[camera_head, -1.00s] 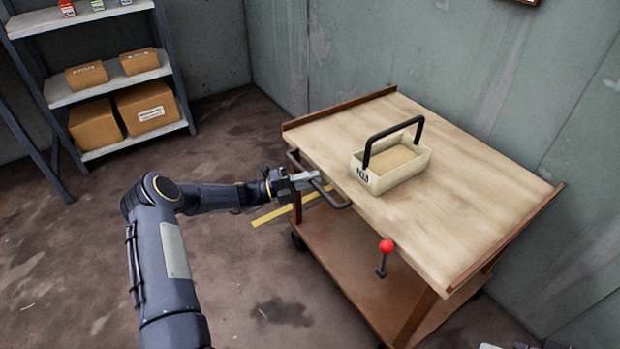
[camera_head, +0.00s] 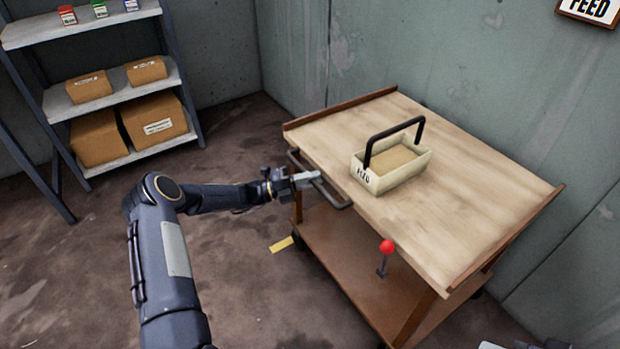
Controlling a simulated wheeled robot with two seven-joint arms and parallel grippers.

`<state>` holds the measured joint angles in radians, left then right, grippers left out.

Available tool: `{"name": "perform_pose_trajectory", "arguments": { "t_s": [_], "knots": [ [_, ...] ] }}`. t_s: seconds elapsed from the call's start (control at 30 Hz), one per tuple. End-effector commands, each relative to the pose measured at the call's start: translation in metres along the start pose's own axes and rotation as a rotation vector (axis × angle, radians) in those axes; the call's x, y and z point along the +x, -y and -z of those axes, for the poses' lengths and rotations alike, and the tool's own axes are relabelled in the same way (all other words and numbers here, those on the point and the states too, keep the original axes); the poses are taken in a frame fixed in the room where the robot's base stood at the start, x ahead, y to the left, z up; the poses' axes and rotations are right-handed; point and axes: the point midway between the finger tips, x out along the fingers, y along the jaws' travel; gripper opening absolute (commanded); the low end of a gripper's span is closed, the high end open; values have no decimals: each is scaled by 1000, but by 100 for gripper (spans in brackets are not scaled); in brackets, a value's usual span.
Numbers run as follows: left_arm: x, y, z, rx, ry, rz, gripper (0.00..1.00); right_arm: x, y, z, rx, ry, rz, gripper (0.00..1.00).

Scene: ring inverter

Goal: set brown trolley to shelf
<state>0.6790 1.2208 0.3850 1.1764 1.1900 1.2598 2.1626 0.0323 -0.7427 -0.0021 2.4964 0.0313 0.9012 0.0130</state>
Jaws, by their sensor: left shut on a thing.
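The brown trolley (camera_head: 460,220) stands at the right, with a light wooden top, brown end rims and a brown lower deck (camera_head: 350,262). A dark bar handle (camera_head: 338,203) sticks out from its left side. My left gripper (camera_head: 308,179) is shut on this handle. A cream tote (camera_head: 385,178) with a black hoop handle stands upright on the trolley top. A red-knobbed lever (camera_head: 386,248) shows at the trolley's near side. The shelf (camera_head: 62,104) is a grey metal rack at the upper left, apart from the trolley.
The shelf holds cardboard boxes (camera_head: 158,118) and small coloured packs (camera_head: 100,9). A grey wall (camera_head: 470,60) runs behind the trolley, with a sign (camera_head: 590,8) at upper right. Bare stained floor lies between shelf and trolley. A yellow floor strip (camera_head: 282,244) shows beside the trolley.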

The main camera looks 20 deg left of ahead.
Motion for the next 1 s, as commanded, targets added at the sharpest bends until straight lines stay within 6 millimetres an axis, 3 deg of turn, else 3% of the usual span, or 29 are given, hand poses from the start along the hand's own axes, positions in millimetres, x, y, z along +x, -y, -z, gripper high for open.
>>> {"name": "perform_pose_trajectory", "arguments": {
  "t_s": [0.37,0.4,0.57,0.83,1.0],
  "knots": [
    [-4,0,-5,4,15,-7,0,0,0,0,0,0,0,36],
    [-4,0,-6,4,15,-7,19,0,0,0,0,0,0,36],
    [-3,0,-4,4,11,-5,38,0,0,0,0,0,0,36],
    [-3,0,-3,2,7,-3,38,0,0,0,0,0,0,36],
    [-22,1,-4,2,11,-4,38,-2,1,1,0,0,0,36]
  ]
}}
